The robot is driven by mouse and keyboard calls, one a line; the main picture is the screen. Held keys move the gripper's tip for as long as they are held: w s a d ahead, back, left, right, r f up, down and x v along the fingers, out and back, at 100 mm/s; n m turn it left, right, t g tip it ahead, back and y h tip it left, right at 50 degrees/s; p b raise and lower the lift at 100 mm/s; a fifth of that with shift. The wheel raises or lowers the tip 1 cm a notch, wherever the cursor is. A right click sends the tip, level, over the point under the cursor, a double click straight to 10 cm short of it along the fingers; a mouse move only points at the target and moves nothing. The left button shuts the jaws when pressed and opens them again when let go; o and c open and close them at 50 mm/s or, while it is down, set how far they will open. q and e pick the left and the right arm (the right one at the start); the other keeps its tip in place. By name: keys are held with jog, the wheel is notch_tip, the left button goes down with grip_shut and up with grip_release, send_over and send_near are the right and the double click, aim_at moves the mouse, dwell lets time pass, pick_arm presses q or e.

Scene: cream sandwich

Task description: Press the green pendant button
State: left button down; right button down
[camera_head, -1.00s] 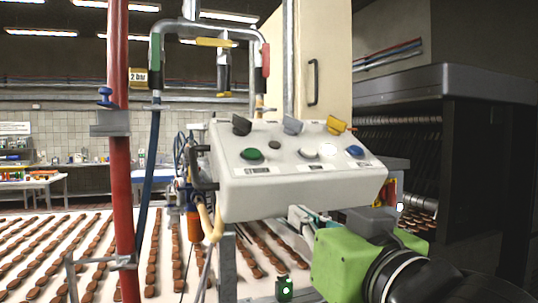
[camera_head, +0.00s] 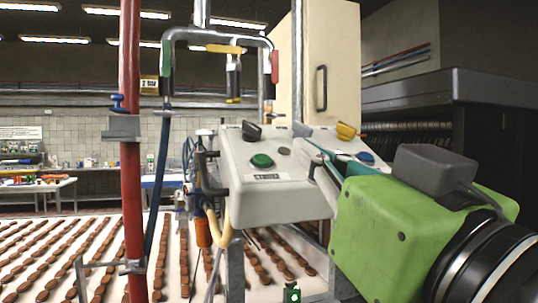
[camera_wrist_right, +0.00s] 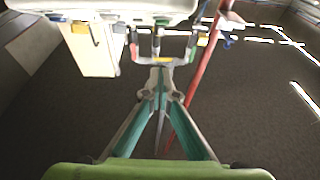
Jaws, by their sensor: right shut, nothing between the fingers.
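The white control box (camera_head: 275,200) stands in the middle of the head view, its sloped top panel facing me. The round green button (camera_head: 262,160) is at the panel's left, in clear view. My right gripper (camera_head: 313,155) reaches in from the right. Its fingers lie in front of the panel's right half, to the right of the green button and apart from it in the picture. In the right wrist view the gripper (camera_wrist_right: 160,75) is shut and empty, and the box's edge (camera_wrist_right: 120,8) shows at the top. My left gripper is not in view.
The panel also carries a black knob (camera_head: 251,131), a yellow knob (camera_head: 345,131) and a blue button (camera_head: 365,157). A red post (camera_head: 131,200) stands at the left. A conveyor with rows of brown biscuits (camera_head: 50,255) runs below. A dark machine (camera_head: 500,120) stands at the right.

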notch_tip(320, 180, up, 3)
jog(key=p, duration=0.4)
send_over(271, 182)
jog(key=s, duration=0.2)
jog(key=f, duration=0.1)
jog(key=w+f, duration=0.1)
jog(key=f, duration=0.1)
jog(key=shift+w+d+f, duration=0.1)
jog(key=shift+w, duration=0.25)
jog(key=shift+w+f, duration=0.15)
jog(key=shift+f, duration=0.2)
